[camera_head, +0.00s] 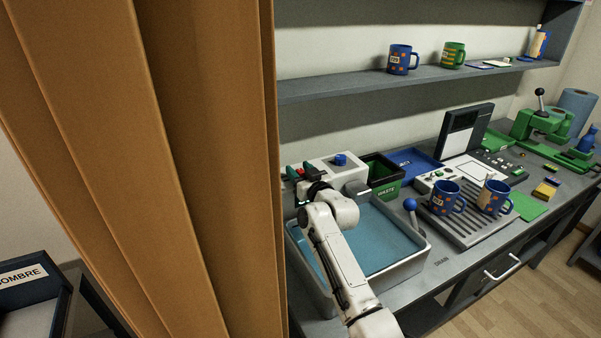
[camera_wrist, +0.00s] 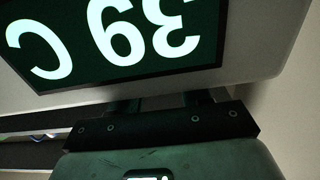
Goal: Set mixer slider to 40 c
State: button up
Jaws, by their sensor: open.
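The mixer (camera_head: 330,168) is a white box with a blue knob on top, at the back of the sink in the head view. Its dark display (camera_wrist: 120,40) fills the top of the wrist view and reads 39 C, upside down. My gripper (camera_head: 306,186) is at the mixer's left front, by small red and green parts. In the wrist view two short dark fingers (camera_wrist: 162,101) stand apart and reach up to the display housing's edge, which hides their tips. They are open. I cannot make out the slider or whether the fingers touch it.
The sink (camera_head: 385,245) with blue water lies below my arm. A green waste bin (camera_head: 385,176) stands right of the mixer. A blue-knobbed lever (camera_head: 410,205) and two blue mugs (camera_head: 446,198) on a drain rack are farther right. An orange curtain (camera_head: 200,150) covers the left.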

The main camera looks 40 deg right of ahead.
jog(key=shift+s, duration=0.1)
jog(key=b+v, duration=0.2)
jog(key=v, duration=0.8)
jog(key=shift+s, duration=0.3)
jog(key=shift+a, duration=0.1)
